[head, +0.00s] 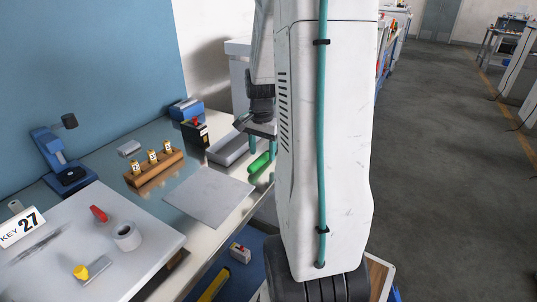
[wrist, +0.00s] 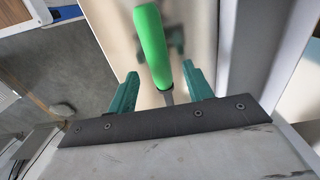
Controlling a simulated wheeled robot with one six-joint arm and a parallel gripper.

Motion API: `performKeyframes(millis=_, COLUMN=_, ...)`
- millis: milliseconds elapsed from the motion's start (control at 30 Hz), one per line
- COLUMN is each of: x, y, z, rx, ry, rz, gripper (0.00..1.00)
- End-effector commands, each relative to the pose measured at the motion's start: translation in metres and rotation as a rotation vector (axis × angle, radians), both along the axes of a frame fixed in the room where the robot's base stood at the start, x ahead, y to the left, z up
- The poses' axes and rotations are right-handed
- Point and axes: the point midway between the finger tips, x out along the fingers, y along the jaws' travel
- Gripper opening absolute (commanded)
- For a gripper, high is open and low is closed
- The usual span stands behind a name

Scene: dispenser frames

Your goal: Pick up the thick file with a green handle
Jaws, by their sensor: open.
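The green handle of the file (head: 259,162) lies on the bench at its right edge, beside my arm in the head view. In the wrist view the green handle (wrist: 152,45) runs down between my fingers, with a short grey piece of the file's metal (wrist: 168,98) below it. The rest of the metal is hidden by my gripper's dark plate. My gripper (wrist: 160,74) is open, with one teal finger on each side of the file and visible gaps to both. In the head view my gripper (head: 262,146) is above the handle, partly hidden by my arm.
A grey tray (head: 227,150) is beside the gripper, and a flat grey sheet (head: 207,197) lies left of the handle. A wooden rack with small bottles (head: 155,169) stands further left. A white board (head: 60,255) carries a yellow-handled tool (head: 81,271). Open floor is at right.

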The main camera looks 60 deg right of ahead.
Motion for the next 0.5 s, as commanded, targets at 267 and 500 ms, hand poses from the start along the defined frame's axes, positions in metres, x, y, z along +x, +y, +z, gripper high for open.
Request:
performKeyframes(millis=267, x=0.000, y=0.000, z=-0.022, rx=0.000, ry=0.000, rz=0.001, gripper=0.51)
performKeyframes(millis=500, x=0.000, y=0.000, z=-0.022, rx=0.000, ry=0.000, rz=0.001, gripper=0.29)
